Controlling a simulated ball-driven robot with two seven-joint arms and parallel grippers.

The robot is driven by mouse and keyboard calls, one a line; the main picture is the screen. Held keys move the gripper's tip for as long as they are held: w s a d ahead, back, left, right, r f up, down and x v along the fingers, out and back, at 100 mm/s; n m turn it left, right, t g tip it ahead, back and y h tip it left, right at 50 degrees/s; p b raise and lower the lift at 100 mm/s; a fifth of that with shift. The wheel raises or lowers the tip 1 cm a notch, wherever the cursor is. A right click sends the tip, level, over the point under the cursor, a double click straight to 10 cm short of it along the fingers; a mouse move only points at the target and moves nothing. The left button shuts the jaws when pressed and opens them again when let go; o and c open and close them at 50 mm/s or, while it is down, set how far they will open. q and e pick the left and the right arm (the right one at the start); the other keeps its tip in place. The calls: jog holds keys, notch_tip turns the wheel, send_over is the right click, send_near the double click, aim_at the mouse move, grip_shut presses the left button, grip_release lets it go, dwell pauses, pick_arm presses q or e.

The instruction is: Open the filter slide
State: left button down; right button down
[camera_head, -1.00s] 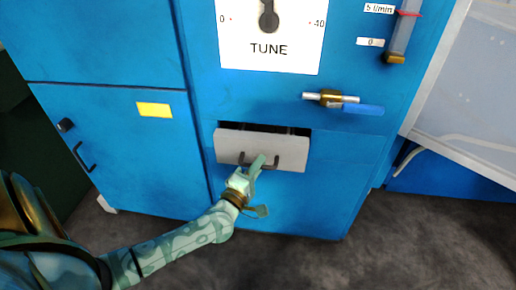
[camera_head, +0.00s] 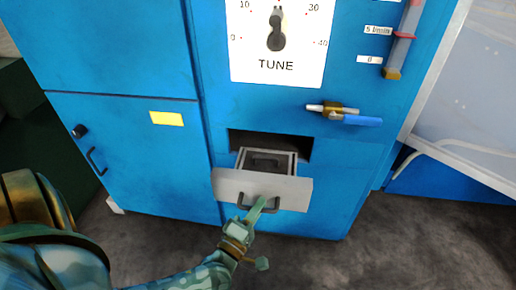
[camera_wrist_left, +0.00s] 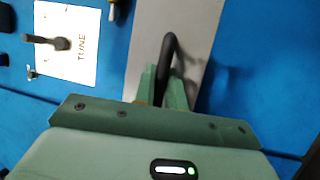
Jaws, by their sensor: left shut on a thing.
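The filter slide (camera_head: 292,191) is a grey drawer in the blue cabinet, pulled part way out of its dark slot. Behind its front panel, an open frame with a dark insert and a small inner handle shows. My left gripper (camera_head: 258,206) is shut on the dark bar handle (camera_head: 272,207) on the front panel. In the left wrist view, the black handle (camera_wrist_left: 168,55) stands between the green fingers (camera_wrist_left: 160,85), against the grey front panel (camera_wrist_left: 146,30). My right gripper is not in view.
Above the slide are a white TUNE dial (camera_head: 277,50), a valve with a blue lever (camera_head: 362,120) and a flow gauge (camera_head: 403,38). A cabinet door with a black handle (camera_head: 96,161) is at the left. The dark floor (camera_head: 300,262) in front looks clear.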

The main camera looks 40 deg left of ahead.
pick_arm(q)
jog(key=c, duration=1.5)
grip_release()
jog(key=shift+o, duration=0.2)
jog(key=shift+s, duration=0.1)
